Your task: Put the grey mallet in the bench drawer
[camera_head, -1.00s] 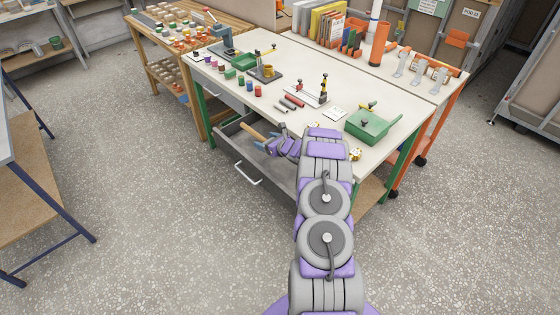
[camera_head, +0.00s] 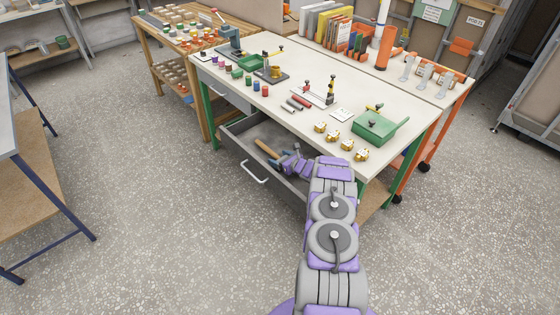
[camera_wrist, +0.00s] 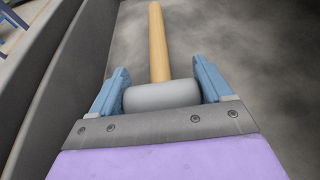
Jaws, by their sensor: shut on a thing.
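The mallet has a grey head (camera_wrist: 162,96) and a light wooden handle (camera_wrist: 158,42). My gripper (camera_wrist: 162,88) is shut on the grey head, with one blue finger on each side, and the handle points away from it. In the head view my gripper (camera_head: 281,160) and the mallet handle (camera_head: 266,149) are at the open bench drawer (camera_head: 252,158), inside its outline and below the bench top. The drawer is grey with a white front handle (camera_head: 254,172). In the wrist view the drawer wall (camera_wrist: 60,75) runs along the left. The gap between mallet and drawer floor cannot be told.
The white bench top (camera_head: 290,85) above the drawer carries a green box (camera_head: 374,126), several brass pieces (camera_head: 333,136), and small coloured pots. A second drawer (camera_head: 222,90) above left is closed. Open floor (camera_head: 160,220) lies in front, with a blue-legged table (camera_head: 35,180) at left.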

